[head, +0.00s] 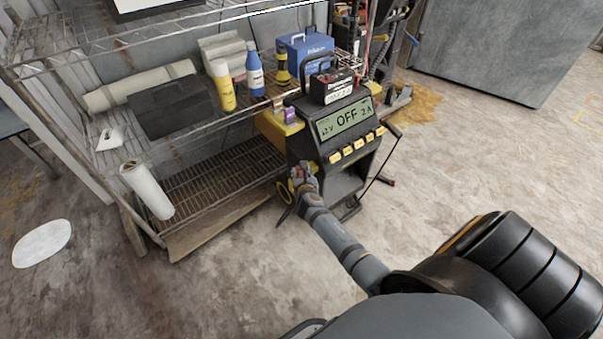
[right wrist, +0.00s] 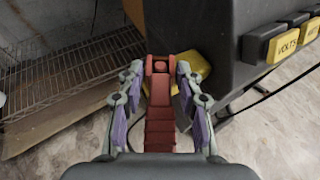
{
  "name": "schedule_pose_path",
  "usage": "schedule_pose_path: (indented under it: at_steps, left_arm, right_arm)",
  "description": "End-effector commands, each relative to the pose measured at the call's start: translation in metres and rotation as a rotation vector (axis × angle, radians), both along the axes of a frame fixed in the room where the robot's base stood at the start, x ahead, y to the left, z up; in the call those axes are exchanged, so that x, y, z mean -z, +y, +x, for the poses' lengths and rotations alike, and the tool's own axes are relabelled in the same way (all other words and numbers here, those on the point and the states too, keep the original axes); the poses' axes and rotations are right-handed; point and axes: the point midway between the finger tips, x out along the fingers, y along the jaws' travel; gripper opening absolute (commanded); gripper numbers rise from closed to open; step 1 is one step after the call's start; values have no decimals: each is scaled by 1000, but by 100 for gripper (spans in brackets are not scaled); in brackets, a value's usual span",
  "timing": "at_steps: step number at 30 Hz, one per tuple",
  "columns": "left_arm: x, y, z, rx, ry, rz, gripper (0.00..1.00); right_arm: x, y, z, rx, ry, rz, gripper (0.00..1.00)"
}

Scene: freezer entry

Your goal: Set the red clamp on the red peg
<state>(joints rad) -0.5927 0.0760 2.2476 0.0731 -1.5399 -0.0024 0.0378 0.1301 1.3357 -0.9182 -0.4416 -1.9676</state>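The red clamp (right wrist: 160,112) lies lengthwise between the two fingers of my right gripper (right wrist: 160,80), seen in the right wrist view. The purple finger pads stand on either side of it with visible gaps, so the gripper is open around it. The clamp's far end is close to the dark side of the charger and a yellow part. In the head view, my right gripper (head: 300,176) is at the lower left side of the black charger (head: 343,135). A bit of red shows there. I cannot make out the red peg separately. My left gripper is not in view.
The charger's display reads OFF; a battery (head: 332,86) sits on top. A wire shelf (head: 205,183) stands to the left, holding a yellow bottle (head: 222,86), a blue bottle (head: 255,70) and a black case (head: 172,107). A dark cable hangs right of the charger.

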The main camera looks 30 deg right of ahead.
Motion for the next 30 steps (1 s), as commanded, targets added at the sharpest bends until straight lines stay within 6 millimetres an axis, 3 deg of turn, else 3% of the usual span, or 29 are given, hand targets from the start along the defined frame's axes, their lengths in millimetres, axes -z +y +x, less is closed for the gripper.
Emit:
schedule_pose_path:
  at_steps: [4, 14, 30]
  left_arm:
    - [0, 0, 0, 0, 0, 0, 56]
    - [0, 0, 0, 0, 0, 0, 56]
    - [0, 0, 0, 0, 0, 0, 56]
  right_arm:
    - [0, 0, 0, 0, 0, 0, 56]
    - [0, 2, -4, 1, 2, 1, 56]
    - [-41, 44, -93, 0, 1, 2, 56]
